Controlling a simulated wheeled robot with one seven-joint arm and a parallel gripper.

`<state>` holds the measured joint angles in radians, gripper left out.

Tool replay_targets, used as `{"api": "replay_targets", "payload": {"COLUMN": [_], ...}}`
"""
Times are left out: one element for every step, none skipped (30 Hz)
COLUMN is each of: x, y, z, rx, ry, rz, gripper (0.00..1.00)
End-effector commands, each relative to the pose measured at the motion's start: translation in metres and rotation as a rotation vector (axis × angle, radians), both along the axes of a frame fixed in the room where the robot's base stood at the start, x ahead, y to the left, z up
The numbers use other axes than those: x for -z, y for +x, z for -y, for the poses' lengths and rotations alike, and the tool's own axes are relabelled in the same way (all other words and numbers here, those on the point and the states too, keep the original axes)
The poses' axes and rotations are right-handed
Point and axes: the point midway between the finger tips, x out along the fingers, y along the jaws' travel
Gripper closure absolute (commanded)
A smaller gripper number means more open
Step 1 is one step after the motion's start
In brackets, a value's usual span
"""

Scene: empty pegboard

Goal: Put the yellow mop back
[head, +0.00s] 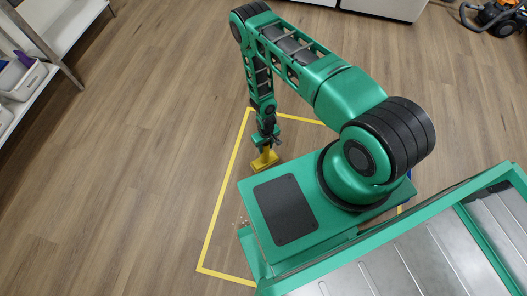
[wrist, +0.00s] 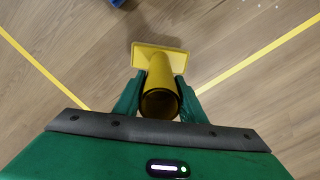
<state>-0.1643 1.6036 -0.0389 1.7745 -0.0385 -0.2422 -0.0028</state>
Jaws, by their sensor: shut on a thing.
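The yellow mop (head: 264,160) is at the end of my arm, low over the wooden floor, just left of my base. In the wrist view the mop (wrist: 160,72) shows a round, hollow tube and a flat, wide head beyond it. My gripper (head: 267,140) is shut on the tube, with one green finger on each side of it. In the wrist view my gripper (wrist: 160,98) holds the tube with its open end facing the camera. I cannot tell whether the mop head touches the floor. No pegboard is visible.
Yellow tape (head: 222,190) marks a rectangle on the floor around my base. A white shelf (head: 62,25) with bins (head: 22,80) stands at the left. A pale cabinet (head: 385,8) and an orange machine (head: 503,17) are at the back. The floor between is clear.

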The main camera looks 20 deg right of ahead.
Motion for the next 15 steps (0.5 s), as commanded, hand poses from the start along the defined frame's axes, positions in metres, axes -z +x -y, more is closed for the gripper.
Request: {"api": "replay_targets", "payload": {"x": [0.002, 0.004, 0.008, 0.012, 0.016, 0.022, 0.026, 0.03, 0.034, 0.037, 0.038, 0.04, 0.041, 0.041, 0.041], "y": [0.001, 0.002, 0.002, 0.001, 0.001, 0.001, 0.001, 0.001, 0.001, 0.002, 0.002, 0.002, 0.002, 0.002, 0.002], "z": [0.001, 0.002, 0.002, 0.002, 0.002, 0.002, 0.002, 0.002, 0.001, 0.001, 0.001, 0.001, 0.001, 0.001, 0.001], "rx": [0.0, 0.0, -0.001, -0.001, -0.001, -0.001, -0.001, -0.001, -0.001, -0.001, -0.001, -0.001, -0.001, -0.001, -0.001], "ry": [0.0, 0.0, 0.0, 0.0, -0.001, -0.001, -0.001, -0.001, -0.001, -0.001, -0.001, -0.001, -0.001, -0.001, -0.001], "rz": [0.001, 0.001, 0.001, 0.0, 0.0, 0.0, 0.0, 0.001, 0.001, 0.001, 0.002, 0.002, 0.002, 0.002, 0.002], "gripper": [0.88, 0.88, 0.88, 0.88, 0.88, 0.88, 0.88, 0.88, 0.88, 0.88, 0.88, 0.88, 0.88, 0.88, 0.88]}}
